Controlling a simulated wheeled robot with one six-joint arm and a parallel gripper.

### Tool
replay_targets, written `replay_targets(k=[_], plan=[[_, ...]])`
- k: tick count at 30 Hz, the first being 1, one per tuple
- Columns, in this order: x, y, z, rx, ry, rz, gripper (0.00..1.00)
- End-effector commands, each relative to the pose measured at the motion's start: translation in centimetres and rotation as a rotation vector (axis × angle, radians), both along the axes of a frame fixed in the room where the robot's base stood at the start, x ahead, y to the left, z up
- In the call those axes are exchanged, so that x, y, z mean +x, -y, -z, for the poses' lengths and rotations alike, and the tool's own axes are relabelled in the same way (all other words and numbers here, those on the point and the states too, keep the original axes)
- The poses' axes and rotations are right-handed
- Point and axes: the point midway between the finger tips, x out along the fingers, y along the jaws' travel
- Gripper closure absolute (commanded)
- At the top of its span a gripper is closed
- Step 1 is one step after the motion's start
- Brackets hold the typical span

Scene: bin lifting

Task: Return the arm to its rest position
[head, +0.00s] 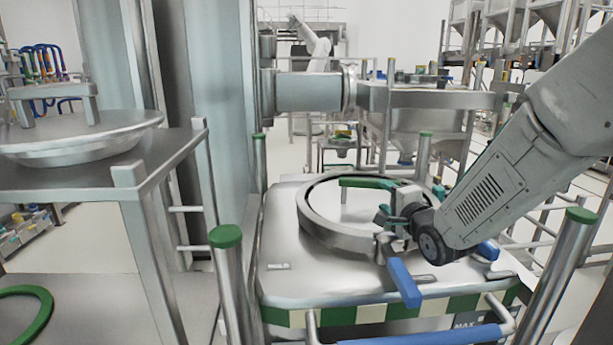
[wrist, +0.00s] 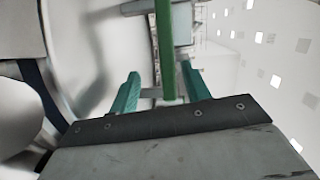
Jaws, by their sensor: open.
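My arm (head: 490,195) reaches in from the right over a metal bin. My gripper (head: 384,213) has teal fingers and is at the right side of the bin's round ring opening (head: 340,238). In the wrist view the two fingers of my gripper (wrist: 160,85) are spread apart. A green bar (wrist: 164,40) shows between and beyond them, with no clear contact. In the head view a green bar (head: 362,183) lies across the far side of the opening, just beyond the gripper. My gripper holds nothing that I can see.
The bin top (head: 300,278) has a blue lever (head: 404,283) at the ring's front. Green-capped posts stand at front left (head: 226,240) and right (head: 580,218). A metal stand with a round lid (head: 80,135) is at left. A thick column (head: 205,90) rises behind.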

Motion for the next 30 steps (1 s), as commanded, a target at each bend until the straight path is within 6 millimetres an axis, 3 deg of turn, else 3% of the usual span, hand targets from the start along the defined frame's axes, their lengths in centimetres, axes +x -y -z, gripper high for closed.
replay_targets(k=[5,11,17,24,27,30], plan=[[-3.1,1.4,-0.8,-0.294,-0.167,0.04,0.53],[-9.6,3.0,-0.6,-0.643,-0.43,-0.018,0.53],[-19.4,3.5,-0.3,-0.944,-0.708,-0.243,0.53],[-32.2,2.6,-0.3,-1.162,-0.924,-0.672,0.53],[-35.9,2.2,-0.5,-1.201,-0.959,-0.819,0.53],[-38.0,2.0,-0.5,-1.217,-0.974,-0.911,0.53]])
